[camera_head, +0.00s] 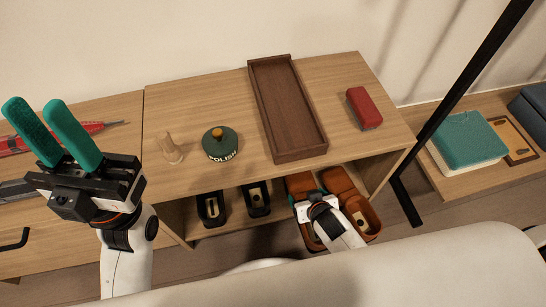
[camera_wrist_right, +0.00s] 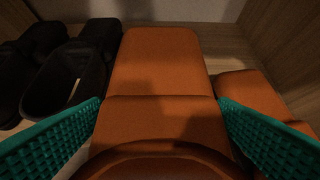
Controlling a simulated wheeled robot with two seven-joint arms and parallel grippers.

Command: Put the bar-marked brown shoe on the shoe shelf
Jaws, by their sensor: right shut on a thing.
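A brown shoe (camera_head: 300,183) is in the right part of the shoe shelf (camera_head: 228,229), the open space under the tabletop. My right gripper (camera_head: 308,191) is shut on it; in the right wrist view the teal fingers flank this brown shoe (camera_wrist_right: 160,70). A second brown shoe (camera_head: 340,181) stands close on its right and shows partly behind the right finger in the wrist view (camera_wrist_right: 245,88). My left gripper (camera_head: 38,108) is open and empty, raised above the left end of the furniture. My right wrist hides part of both shoes.
Two black shoes (camera_head: 211,208) (camera_head: 256,198) stand left on the shelf. On top are a brown tray (camera_head: 292,110), a green polish tin (camera_head: 221,143), a wooden peg-like object (camera_head: 170,148) and a red block (camera_head: 364,108). A black post (camera_head: 455,88) rises on the right.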

